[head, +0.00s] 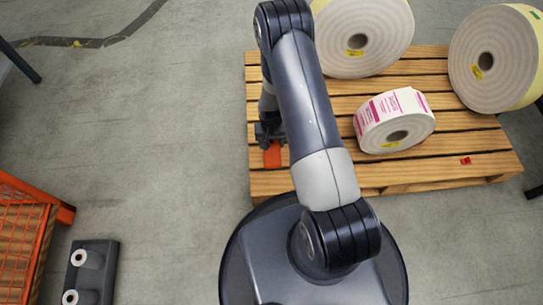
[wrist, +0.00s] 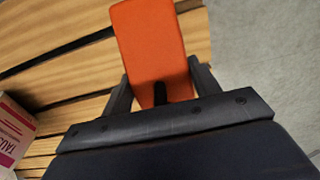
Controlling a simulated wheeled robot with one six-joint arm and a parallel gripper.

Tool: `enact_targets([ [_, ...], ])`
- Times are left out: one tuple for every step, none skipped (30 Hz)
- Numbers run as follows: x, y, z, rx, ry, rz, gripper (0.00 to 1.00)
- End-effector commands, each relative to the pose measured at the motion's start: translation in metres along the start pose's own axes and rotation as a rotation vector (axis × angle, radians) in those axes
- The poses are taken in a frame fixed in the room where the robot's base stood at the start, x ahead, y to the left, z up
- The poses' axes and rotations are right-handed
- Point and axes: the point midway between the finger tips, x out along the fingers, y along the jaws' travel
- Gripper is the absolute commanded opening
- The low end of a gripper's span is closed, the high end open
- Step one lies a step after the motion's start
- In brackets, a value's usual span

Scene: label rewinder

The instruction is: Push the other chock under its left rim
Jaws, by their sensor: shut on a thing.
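The orange chock (head: 273,156) is in my gripper (head: 269,132), at the left edge of the wooden pallet (head: 270,185). In the wrist view the chock (wrist: 150,42) sits between the two dark fingers (wrist: 162,82), which are shut on it. Its far end points away from the gripper, over the slats. The label roll (head: 397,134), white with pink print, lies on the pallet to the right of the chock, with a clear gap between them. Part of the roll shows at the left edge of the wrist view (wrist: 14,132). My arm hides part of the pallet between them.
Two large rolls stand on the pallet, one at the back (head: 365,40) and one at the right (head: 485,65). A small red piece (head: 465,160) lies near the right front. An orange crate (head: 40,200) and a grey spool holder (head: 104,250) are at the left. Open floor lies left of the pallet.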

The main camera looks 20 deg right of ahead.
Motion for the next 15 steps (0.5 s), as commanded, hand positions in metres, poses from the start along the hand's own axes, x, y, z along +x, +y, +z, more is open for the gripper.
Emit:
enact_targets([
  [0.014,0.000,0.000,0.000,-0.002,0.000,0.26],
  [0.018,0.000,0.001,0.000,-0.002,0.000,0.26],
  [0.022,0.000,0.000,0.000,-0.001,0.000,0.26],
  [0.025,0.000,0.000,0.000,0.000,0.000,0.26],
  [0.029,0.000,0.000,0.000,0.000,0.000,0.26],
  [0.034,0.000,0.000,0.000,0.000,0.000,0.26],
  [0.039,0.000,0.000,0.000,0.000,0.000,0.26],
  [0.045,0.000,0.000,0.000,-0.001,0.000,0.26],
  [0.055,0.000,0.001,0.000,-0.002,0.000,0.26],
  [0.054,0.000,0.000,0.000,-0.001,0.000,0.26],
  [0.055,0.000,0.000,0.000,0.000,0.000,0.26],
  [0.058,0.000,0.000,0.000,0.000,0.000,0.26],
  [0.060,0.000,0.000,0.000,0.000,0.000,0.26],
  [0.062,0.000,0.000,0.000,0.001,0.000,0.26],
  [0.064,0.000,0.000,0.000,0.001,0.000,0.26],
])
